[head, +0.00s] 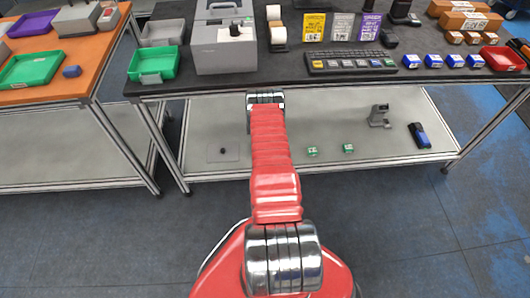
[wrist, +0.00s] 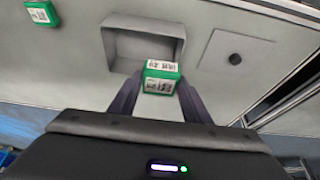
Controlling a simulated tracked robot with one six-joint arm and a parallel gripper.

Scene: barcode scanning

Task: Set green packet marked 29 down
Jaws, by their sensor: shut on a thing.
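In the wrist view a green packet (wrist: 160,80) with white labels and dark print sits between the two dark fingers of my gripper (wrist: 158,90). My gripper is shut on it. The number on the packet is too small to read. Behind the packet is an open grey tray (wrist: 178,32) with low walls; I cannot tell whether the packet touches it. In the head view my red arm hides the gripper, the held packet and the tray.
Two other green packets (head: 312,151) (head: 348,148) lie on the pale lower shelf (head: 420,100); one also shows in the wrist view (wrist: 41,13). A square plate with a dark spot (wrist: 236,58) lies beside the tray. A grey stand (head: 379,116) and a dark blue device (head: 419,135) are further right.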

